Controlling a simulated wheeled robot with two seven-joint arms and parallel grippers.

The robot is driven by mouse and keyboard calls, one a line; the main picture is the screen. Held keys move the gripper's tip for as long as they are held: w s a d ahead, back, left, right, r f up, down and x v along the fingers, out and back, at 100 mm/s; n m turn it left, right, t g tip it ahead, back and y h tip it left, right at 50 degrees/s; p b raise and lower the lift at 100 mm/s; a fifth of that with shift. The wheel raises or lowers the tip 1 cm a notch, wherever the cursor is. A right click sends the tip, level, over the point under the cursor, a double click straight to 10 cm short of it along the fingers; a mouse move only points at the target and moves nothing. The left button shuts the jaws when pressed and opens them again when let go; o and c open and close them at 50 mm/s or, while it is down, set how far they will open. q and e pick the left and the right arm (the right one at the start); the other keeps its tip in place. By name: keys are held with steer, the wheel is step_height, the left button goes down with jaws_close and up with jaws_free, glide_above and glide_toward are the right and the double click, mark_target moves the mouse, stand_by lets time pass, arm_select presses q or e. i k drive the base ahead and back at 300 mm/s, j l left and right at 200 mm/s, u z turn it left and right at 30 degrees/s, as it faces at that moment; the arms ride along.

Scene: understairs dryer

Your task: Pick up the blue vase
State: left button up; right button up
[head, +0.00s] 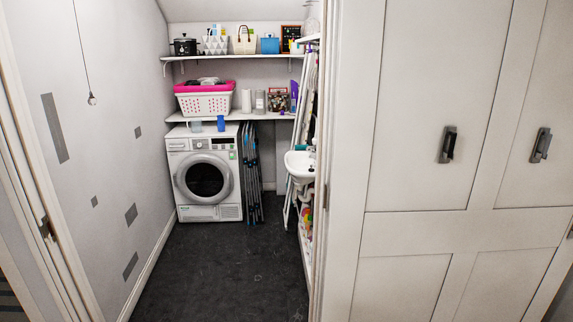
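The dryer is at the back of the narrow room, well ahead of me. Neither of my grippers shows in the head view.
Dark floor (220,265) is clear up to the dryer. A folded drying rack (252,175) leans right of the dryer. A small sink (299,166) juts from the right wall. Shelves above hold a pink-topped basket (204,104). Cupboard doors (440,150) fill the right foreground.

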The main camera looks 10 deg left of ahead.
mark_target(221, 124)
steer(key=i+j+u, duration=0.45)
steer(key=i, duration=0.4)
steer(key=i+u, duration=0.4)
steer(key=i, duration=2.4)
